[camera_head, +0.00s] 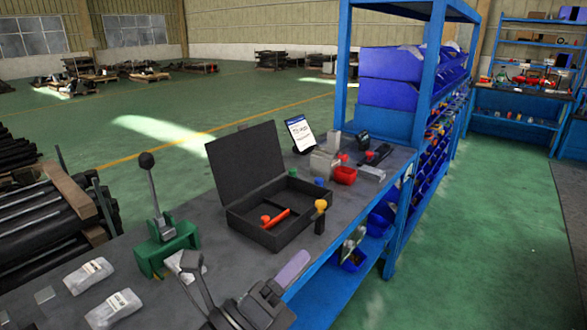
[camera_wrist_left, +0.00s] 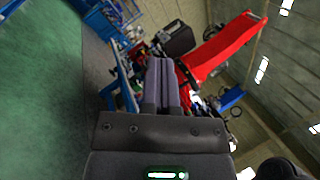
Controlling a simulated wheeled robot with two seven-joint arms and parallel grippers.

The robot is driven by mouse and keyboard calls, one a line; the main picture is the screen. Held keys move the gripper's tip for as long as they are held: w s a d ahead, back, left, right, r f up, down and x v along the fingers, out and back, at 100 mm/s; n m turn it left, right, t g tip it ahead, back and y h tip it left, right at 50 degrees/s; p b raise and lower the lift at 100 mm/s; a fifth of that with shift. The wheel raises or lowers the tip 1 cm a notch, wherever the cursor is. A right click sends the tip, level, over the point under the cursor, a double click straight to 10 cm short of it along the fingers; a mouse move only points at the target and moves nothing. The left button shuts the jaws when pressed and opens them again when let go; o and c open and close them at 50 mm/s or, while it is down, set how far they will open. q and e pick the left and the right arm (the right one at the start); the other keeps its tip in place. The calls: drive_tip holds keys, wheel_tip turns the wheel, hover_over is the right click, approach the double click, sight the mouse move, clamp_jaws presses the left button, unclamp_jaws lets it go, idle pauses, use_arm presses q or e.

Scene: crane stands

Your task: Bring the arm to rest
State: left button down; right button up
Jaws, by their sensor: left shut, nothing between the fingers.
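My left gripper (camera_head: 304,256) is at the bottom of the head view, in front of the workbench (camera_head: 215,220). Its pale purple-grey fingers point up and to the right. In the left wrist view the two fingers (camera_wrist_left: 162,62) lie side by side, shut, with nothing between them. The gripper is apart from the open black case (camera_head: 262,230), which stands on the bench beyond it. My right gripper does not show.
The case holds a red-orange tool (camera_head: 276,219). A green lever device (camera_head: 168,246) and clear bags (camera_head: 90,275) lie on the bench at left. A blue rack (camera_head: 421,120) with bins rises at the far end. Green floor (camera_head: 490,230) is free at right.

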use_arm(q)
drive_tip(key=s+a+f+n+g+y, duration=0.35)
drive_tip(key=a+f+n+y, duration=1.1)
drive_tip(key=n, duration=1.05)
drive_tip(key=s+f+n+g+y, duration=0.2)
drive_tip(key=s+f+n+g, duration=0.65)
drive_tip(key=s, duration=0.85)
wheel_tip(320, 180, down, 20)
drive_tip(key=s+m+g, duration=0.2)
drive_tip(key=s, duration=0.1)
drive_tip(key=s+a+f+g, duration=0.1)
drive_tip(key=s+a+f, duration=0.2)
drive_tip(key=s+f, duration=0.6)
drive_tip(key=s, duration=0.3)
drive_tip(key=shift+s+a+f, duration=0.3)
drive_tip(key=shift+s+f, duration=0.1)
